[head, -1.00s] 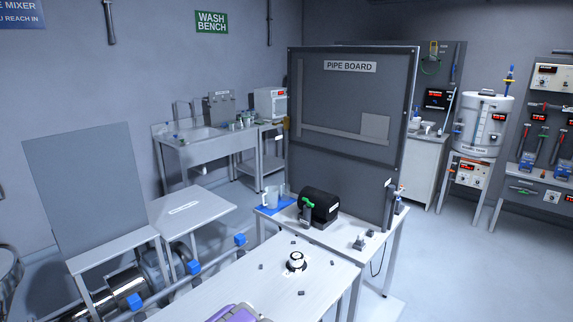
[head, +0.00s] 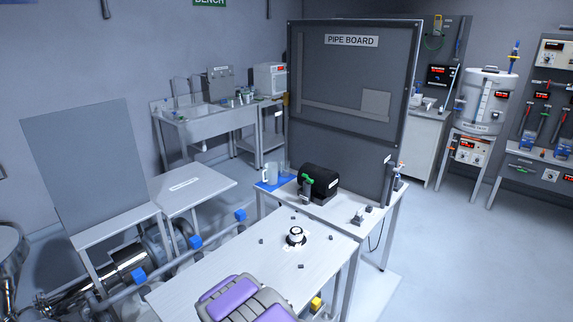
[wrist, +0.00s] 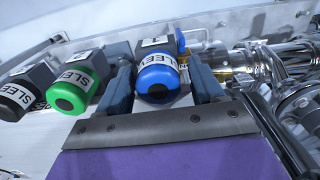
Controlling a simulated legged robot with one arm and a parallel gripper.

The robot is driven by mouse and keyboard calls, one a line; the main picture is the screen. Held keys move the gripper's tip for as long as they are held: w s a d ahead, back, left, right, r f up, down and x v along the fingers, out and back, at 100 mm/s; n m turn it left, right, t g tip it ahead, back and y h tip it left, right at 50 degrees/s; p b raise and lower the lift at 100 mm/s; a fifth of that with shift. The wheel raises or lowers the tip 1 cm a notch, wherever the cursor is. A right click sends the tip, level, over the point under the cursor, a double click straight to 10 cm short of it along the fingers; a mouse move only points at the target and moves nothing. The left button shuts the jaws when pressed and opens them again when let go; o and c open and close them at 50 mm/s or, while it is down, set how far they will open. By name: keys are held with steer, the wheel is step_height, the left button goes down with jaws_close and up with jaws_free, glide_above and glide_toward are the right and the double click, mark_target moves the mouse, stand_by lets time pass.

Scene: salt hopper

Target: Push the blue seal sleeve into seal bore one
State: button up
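The blue seal sleeve (wrist: 157,80) shows in the wrist view with a dark hole in its end and a white label, in front of a grey block. My gripper (wrist: 165,85) has one finger on each side of it. A gap shows between the sleeve and the right finger; the left finger is close, and I cannot tell whether it touches. A green sleeve (wrist: 82,85) and a black sleeve (wrist: 15,98) sit to the left. I cannot identify seal bore one in either view. The head view shows my purple and grey arm, but not the fingertips.
A white round fitting with a dark top (head: 296,236) stands on the light table (head: 215,265), with small dark pieces around it. A black cylinder unit (head: 320,180) stands before the pipe board (head: 350,100). Shiny metal pipework (wrist: 265,60) is close to the gripper's right.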

jaws_close()
stand_by(0.4)
steer(key=shift+r, duration=0.1)
steer(key=shift+r+p, duration=0.85)
steer(key=shift+r, duration=2.1)
